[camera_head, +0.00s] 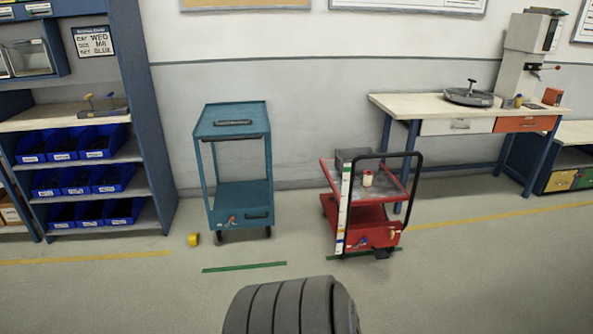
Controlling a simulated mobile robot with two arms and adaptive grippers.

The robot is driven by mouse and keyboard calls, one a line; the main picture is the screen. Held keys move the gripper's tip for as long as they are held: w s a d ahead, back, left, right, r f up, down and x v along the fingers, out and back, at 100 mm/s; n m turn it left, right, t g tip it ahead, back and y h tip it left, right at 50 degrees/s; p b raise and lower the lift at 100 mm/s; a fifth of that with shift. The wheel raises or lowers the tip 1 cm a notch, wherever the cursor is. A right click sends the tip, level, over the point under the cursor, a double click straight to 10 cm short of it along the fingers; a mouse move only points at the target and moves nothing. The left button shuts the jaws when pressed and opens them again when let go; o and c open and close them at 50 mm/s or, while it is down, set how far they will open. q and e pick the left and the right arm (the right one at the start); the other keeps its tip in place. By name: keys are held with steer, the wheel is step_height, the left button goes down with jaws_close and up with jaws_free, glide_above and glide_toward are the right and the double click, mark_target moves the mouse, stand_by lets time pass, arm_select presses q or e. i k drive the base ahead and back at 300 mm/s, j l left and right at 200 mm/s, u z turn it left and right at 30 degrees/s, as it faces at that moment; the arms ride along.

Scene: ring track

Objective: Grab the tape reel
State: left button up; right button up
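A small yellow roll (193,239), which looks like a tape reel, lies on the floor just left of the teal cart. A small cream roll with a red part (367,179) stands on the top shelf of the red cart and may also be a reel; it is too small to tell. Neither of my grippers is in view, and nothing is seen touching either roll.
A teal cart (232,130) and a red cart (370,214) with a black handle stand by the wall. A blue shelf with bins (100,145) is at left, a workbench (440,106) at right.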

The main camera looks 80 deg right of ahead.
mark_target(367, 180)
steer(key=z, duration=3.3)
steer(key=i+j+z, duration=0.15)
steer(key=i+j, duration=0.5)
steer(key=i, duration=0.2)
steer(key=i+j+z, duration=0.15)
steer(key=i+j, duration=0.6)
steer(key=i, duration=0.1)
